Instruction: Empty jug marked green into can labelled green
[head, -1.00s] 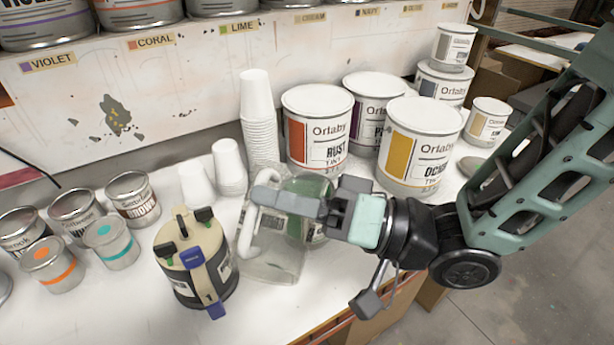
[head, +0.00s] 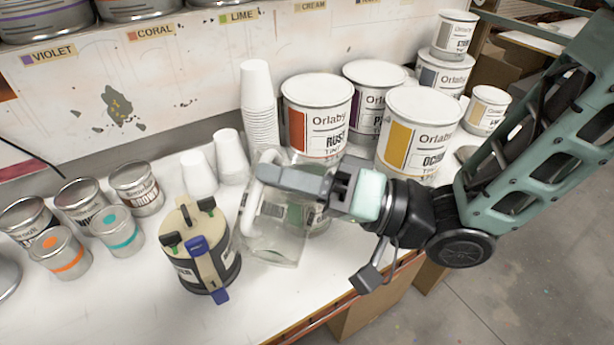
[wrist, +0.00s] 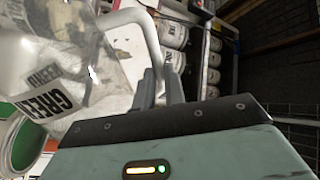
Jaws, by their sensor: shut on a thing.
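The clear jug (head: 276,248) is in the middle of the head view, above the bench front. Its GREEN label shows in the wrist view (wrist: 48,100), where the jug leans; I see no clear liquid in it. My gripper (head: 268,174) is shut on the jug's white handle; its fingers also show in the wrist view (wrist: 162,88). A can (head: 318,222) is just right of the jug, mostly hidden by the jug and my gripper. A can with green on it shows at the wrist view's lower left (wrist: 22,145); I cannot read its label.
Rust (head: 318,115) and ochre (head: 415,135) cans stand close behind my gripper. White cup stacks (head: 258,110) stand behind the jug. Several small cans (head: 118,232) are at the left.

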